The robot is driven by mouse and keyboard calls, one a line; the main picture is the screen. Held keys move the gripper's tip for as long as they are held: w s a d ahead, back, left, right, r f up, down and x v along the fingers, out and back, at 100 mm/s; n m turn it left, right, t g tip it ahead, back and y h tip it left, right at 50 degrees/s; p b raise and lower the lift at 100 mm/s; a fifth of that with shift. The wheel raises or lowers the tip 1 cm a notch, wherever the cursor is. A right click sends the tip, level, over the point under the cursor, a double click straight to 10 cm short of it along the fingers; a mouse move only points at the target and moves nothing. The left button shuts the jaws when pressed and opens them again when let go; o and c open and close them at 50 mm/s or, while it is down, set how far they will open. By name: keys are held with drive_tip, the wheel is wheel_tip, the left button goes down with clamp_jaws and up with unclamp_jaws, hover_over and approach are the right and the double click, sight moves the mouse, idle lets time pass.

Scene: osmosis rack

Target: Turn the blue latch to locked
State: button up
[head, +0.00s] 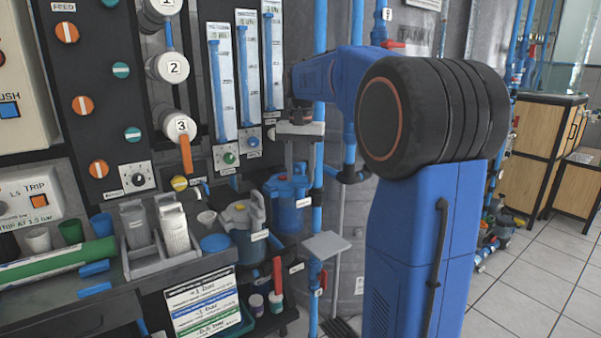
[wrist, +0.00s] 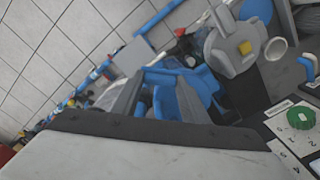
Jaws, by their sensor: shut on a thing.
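My gripper (head: 299,138) points downward in front of the rack, with its fingers just above the lid of a blue jug-like vessel (head: 290,215). In the wrist view the two grey fingers of my gripper (wrist: 158,95) stand on either side of a blue part, the blue latch (wrist: 159,76), and are shut on it. The latch overlaps the blue vessel behind it, so its outline and its angle are hard to tell. In the head view my fingers hide the latch. No locked mark can be read.
A grey jug (head: 243,225) stands left of the blue vessel. A panel with a green knob (head: 229,158) and a blue knob (head: 253,142) is close to my gripper's left. Blue pipes (head: 320,200) run upright at the right. A small grey shelf (head: 326,244) juts out below.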

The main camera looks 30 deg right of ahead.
drive_tip(key=m, duration=0.4)
drive_tip(key=shift+m, duration=2.3)
drive_tip(key=o, duration=1.1)
drive_tip(key=shift+c, duration=0.2)
drive_tip(key=shift+r, duration=0.1)
wheel_tip(320, 180, up, 17)
drive_tip(key=shift+r, duration=0.15)
